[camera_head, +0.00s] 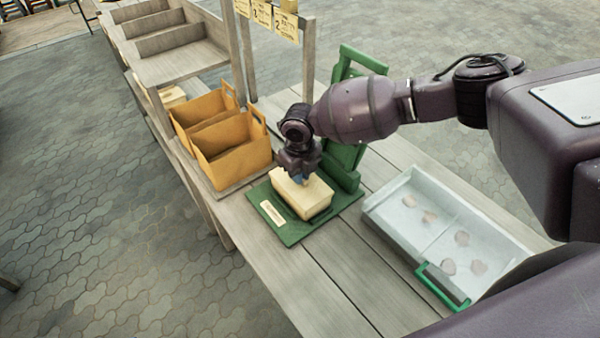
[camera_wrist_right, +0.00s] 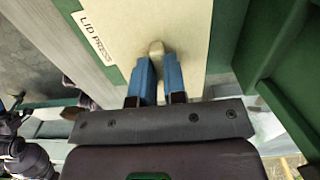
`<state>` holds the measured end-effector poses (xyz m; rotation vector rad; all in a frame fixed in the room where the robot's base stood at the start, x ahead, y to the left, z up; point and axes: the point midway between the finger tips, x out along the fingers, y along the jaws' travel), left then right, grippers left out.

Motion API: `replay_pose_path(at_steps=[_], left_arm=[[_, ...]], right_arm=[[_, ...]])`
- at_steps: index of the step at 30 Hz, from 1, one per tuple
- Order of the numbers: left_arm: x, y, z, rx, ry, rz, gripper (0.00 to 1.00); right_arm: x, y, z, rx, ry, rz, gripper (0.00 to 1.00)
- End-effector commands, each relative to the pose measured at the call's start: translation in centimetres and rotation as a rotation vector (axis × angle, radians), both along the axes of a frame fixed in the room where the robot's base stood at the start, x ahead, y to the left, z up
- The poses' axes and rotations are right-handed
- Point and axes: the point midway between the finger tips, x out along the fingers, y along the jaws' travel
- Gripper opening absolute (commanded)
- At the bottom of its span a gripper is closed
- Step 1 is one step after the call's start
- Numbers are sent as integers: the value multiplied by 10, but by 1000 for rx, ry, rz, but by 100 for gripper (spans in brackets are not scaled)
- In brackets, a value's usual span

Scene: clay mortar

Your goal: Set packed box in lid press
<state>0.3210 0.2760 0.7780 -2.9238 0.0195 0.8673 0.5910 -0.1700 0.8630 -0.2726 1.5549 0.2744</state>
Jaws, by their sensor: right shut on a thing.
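The packed box (camera_head: 302,194), pale cream and closed on top, sits on the green base of the lid press (camera_head: 290,232). The press's green upright frame (camera_head: 343,160) stands behind it. My right gripper (camera_head: 299,180) reaches down over the box from the right. In the right wrist view, the blue fingers of my right gripper (camera_wrist_right: 158,78) are shut on a small knob on the box's pale top (camera_wrist_right: 180,25). The "LID PRESS" label (camera_wrist_right: 97,35) lies beside the box. The underside of the box is hidden. My left gripper is not in view.
An orange carrier (camera_head: 230,150) with two compartments stands just left of the press. A pale tray with a green handle (camera_head: 385,205) holds several pinkish pieces to the right. Wooden shelf bins (camera_head: 170,50) rise at the back left. The bench front is clear.

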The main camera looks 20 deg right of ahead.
Motion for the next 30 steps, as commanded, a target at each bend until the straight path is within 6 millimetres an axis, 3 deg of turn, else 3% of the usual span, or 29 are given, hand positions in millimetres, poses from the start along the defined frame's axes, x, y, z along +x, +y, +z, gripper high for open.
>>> replay_pose_path(at_steps=[10, 11, 16, 25, 30], left_arm=[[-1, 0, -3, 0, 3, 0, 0], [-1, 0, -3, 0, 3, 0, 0], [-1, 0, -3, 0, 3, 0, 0], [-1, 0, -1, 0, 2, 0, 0], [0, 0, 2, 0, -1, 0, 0]], right_arm=[[0, 0, -3, 0, -1, 0, 0], [0, 0, -3, 0, -1, 0, 14], [0, 0, -2, -1, -1, 0, 38], [1, 0, 0, -1, -1, 0, 38], [1, -1, 15, 0, -2, -1, 38]])
